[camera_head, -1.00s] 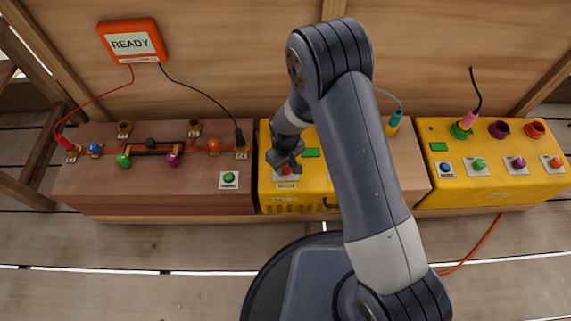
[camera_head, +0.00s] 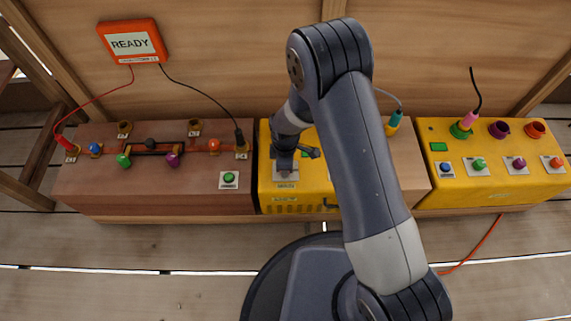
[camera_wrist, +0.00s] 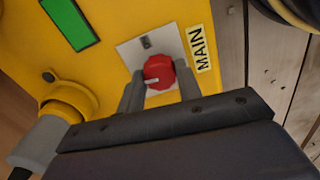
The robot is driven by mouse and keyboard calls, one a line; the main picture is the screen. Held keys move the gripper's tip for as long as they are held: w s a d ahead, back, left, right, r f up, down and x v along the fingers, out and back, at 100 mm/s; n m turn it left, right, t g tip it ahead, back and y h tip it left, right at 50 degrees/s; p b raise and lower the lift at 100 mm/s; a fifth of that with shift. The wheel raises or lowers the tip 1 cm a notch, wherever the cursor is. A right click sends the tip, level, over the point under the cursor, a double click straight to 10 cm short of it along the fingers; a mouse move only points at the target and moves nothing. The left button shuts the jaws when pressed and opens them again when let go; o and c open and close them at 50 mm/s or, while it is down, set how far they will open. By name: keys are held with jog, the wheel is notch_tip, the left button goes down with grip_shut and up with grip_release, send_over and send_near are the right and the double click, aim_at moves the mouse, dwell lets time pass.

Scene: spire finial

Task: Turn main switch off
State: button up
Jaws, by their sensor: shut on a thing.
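The main switch (camera_wrist: 157,73) is a red rotary knob with a white pointer mark, on a pale square plate beside a "MAIN" label (camera_wrist: 201,49) in the wrist view. My gripper (camera_wrist: 160,85) is shut on the knob, one finger at each side. In the head view my gripper (camera_head: 285,167) is over the front left of the middle yellow box (camera_head: 305,198), and hides the knob there.
A green rectangle (camera_wrist: 70,22) and a yellow socket with a grey plug (camera_wrist: 70,103) are near the switch. A brown box (camera_head: 85,190) with coloured knobs stands left, another yellow box (camera_head: 475,198) right. An orange READY display (camera_head: 133,41) hangs behind.

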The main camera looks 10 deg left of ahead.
jog(key=shift+n, duration=0.5)
jog(key=o, duration=1)
notch_tip(320, 180, up, 11)
jog(key=p, duration=0.3)
jog(key=shift+f+p, duration=0.1)
jog(key=shift+p, duration=0.3)
jog(key=shift+f, duration=0.1)
notch_tip(320, 180, down, 11)
jog(key=b, duration=0.4)
jog(key=shift+r, duration=0.2)
